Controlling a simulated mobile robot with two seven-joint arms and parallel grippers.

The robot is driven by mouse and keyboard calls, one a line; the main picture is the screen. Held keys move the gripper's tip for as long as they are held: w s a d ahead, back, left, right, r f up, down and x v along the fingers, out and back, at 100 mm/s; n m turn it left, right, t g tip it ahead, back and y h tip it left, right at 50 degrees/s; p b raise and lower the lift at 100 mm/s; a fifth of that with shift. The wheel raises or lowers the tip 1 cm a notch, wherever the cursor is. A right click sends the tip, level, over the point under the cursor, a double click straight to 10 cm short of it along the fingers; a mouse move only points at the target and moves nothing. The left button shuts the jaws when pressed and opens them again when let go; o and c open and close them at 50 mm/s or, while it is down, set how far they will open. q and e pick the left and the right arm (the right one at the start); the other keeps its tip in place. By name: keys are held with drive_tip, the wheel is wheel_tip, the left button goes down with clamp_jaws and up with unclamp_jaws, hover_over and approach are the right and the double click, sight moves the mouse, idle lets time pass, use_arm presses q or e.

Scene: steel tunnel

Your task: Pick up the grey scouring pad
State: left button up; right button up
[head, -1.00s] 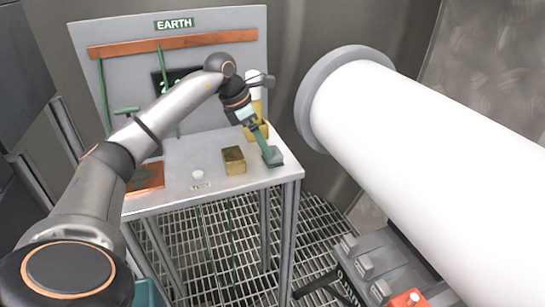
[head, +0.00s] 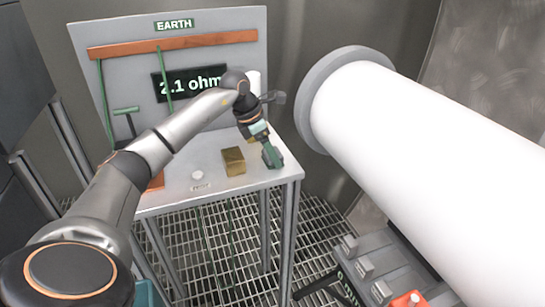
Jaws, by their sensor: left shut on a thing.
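The grey scouring pad (head: 274,159) is a small, dark grey-green block at the right front corner of the metal table (head: 215,196). My left gripper (head: 268,148) reaches down over it from above and is shut on it. The fingers hide part of the pad, and I cannot tell whether the pad still touches the table top. My right gripper is not in view.
A brass block (head: 233,161) stands just left of the pad. A white knob (head: 197,175) and a copper plate (head: 156,181) are further left. A display (head: 188,84) on the back panel reads about 2.1 ohm. A large white cylinder (head: 425,125) bounds the right side.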

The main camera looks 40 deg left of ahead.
use_arm(q)
drive_tip(key=c, duration=0.6)
drive_tip(key=shift+r, duration=0.1)
drive_tip(key=shift+r, duration=0.5)
wheel_tip(320, 180, up, 3)
drive_tip(key=shift+s+d+f, duration=0.1)
drive_tip(key=shift+f, duration=0.05)
drive_tip(key=s+d+r, duration=0.7)
drive_tip(key=s+r, duration=0.2)
drive_tip(key=s, duration=0.2)
drive_tip(key=shift+s+d, duration=0.25)
drive_tip(key=shift+s, duration=0.05)
drive_tip(key=shift+r, duration=0.1)
